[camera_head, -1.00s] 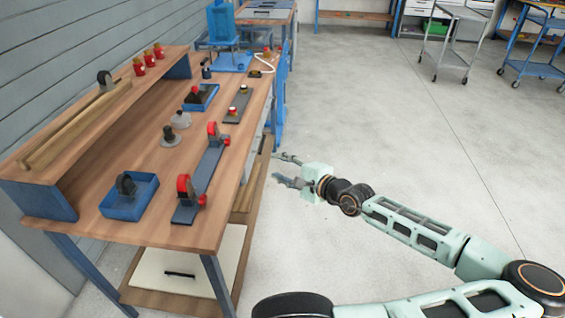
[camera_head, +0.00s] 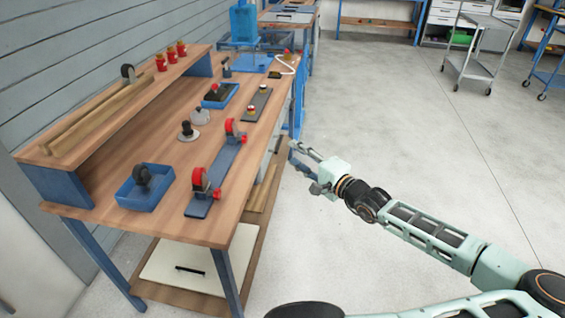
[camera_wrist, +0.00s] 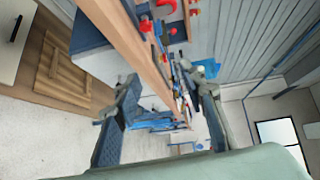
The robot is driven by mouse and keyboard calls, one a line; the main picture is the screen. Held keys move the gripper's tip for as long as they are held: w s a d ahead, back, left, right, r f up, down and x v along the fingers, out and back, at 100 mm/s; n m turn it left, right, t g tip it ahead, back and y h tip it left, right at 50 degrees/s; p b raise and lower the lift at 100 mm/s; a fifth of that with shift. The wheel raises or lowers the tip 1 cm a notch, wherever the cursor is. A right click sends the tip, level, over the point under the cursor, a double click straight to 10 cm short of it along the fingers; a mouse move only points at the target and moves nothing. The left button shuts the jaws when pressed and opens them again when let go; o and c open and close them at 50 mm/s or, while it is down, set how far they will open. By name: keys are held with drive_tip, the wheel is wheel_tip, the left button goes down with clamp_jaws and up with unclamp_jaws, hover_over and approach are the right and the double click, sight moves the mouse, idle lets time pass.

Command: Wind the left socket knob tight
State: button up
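My gripper (camera_head: 303,166) is open and empty, beside the right long edge of the workbench, with the floor behind it in the head view. In the wrist view its two spread fingers (camera_wrist: 164,88) have nothing between them, and the bench edge shows beyond. On the bench, a long blue-grey plate (camera_head: 222,165) carries a near red-and-black fitting (camera_head: 203,184) and a far red-and-black fitting (camera_head: 234,131). Behind it, a dark grey plate (camera_head: 258,103) bears two small red-and-yellow knobs, one near (camera_head: 250,112) and one far (camera_head: 264,90). I cannot tell which is the left socket knob.
The wooden workbench (camera_head: 160,225) has a raised shelf (camera_head: 105,117) along the wall, with several red pieces on it. Blue trays (camera_head: 140,200) and grey-black fittings (camera_head: 188,132) stand on the bench. The floor (camera_head: 400,130) to the right is clear up to a cart (camera_head: 480,45).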

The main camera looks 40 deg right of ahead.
drive_tip(key=n+g+y+b, duration=0.3)
drive_tip(key=n+y+b, duration=1.1)
drive_tip(key=n, duration=1.2)
approach(220, 193)
drive_tip(key=w+a+b, duration=0.1)
drive_tip(key=w+a, duration=0.1)
drive_tip(key=w+a+h+b, duration=0.1)
drive_tip(key=a+b, duration=0.1)
drive_tip(key=w+a+r+h+b, duration=0.1)
drive_tip(key=w+a, duration=0.1)
drive_tip(key=shift+w, duration=0.35)
drive_tip(key=shift+c, duration=0.4)
drive_tip(key=shift+r, duration=0.1)
clamp_jaws()
